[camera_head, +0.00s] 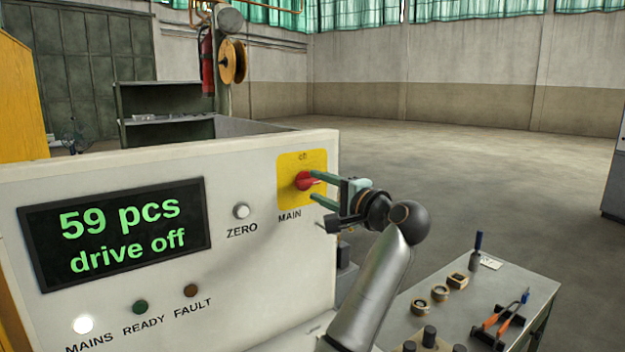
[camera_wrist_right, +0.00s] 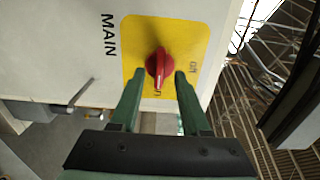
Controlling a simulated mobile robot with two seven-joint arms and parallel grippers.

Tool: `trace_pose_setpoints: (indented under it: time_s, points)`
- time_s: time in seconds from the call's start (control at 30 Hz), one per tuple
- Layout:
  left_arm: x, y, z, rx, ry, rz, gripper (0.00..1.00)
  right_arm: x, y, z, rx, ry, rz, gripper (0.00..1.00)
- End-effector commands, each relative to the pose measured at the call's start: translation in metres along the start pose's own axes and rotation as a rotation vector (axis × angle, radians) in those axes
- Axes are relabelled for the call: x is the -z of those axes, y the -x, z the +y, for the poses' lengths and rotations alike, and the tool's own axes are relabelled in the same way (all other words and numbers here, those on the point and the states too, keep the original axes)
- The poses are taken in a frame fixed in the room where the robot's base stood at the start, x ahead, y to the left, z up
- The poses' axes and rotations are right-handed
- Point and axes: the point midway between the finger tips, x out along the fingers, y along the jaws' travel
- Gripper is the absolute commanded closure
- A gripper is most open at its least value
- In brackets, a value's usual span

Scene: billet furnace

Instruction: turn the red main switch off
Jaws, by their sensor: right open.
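The red main switch (camera_head: 303,181) is a rotary knob on a yellow plate (camera_head: 287,163) at the panel's upper right, above the word MAIN. Its handle points to the right in the head view. In the wrist view the red knob (camera_wrist_right: 158,66) has its handle pointing down, towards the gripper's palm. My right gripper (camera_head: 313,186) is open, with one green finger above and one below the handle. In the wrist view the fingertips (camera_wrist_right: 159,76) are on either side of the knob; contact cannot be told. Small lettering on the plate is hard to read. My left gripper is not in view.
The panel display (camera_head: 120,228) reads "59 pcs drive off". The ZERO button (camera_head: 241,211) is left of the switch. The MAINS lamp (camera_head: 84,324) is lit white; READY and FAULT look dark. A table (camera_head: 530,275) with tools stands at lower right. Open floor lies behind.

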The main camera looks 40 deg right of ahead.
Motion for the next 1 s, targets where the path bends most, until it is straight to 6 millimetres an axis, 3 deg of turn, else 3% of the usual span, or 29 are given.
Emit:
trace_pose_setpoints:
  time_s: [0.2,0.57,1.0]
  points:
    - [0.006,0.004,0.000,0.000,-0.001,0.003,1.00,-0.001,-0.023,-0.001,0.000,0.000,-0.002,0.54]
    - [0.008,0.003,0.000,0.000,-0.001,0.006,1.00,0.000,-0.027,0.000,0.000,0.001,0.000,0.54]
    - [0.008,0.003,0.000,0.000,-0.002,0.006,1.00,0.000,-0.027,0.000,0.000,0.001,0.000,1.00]
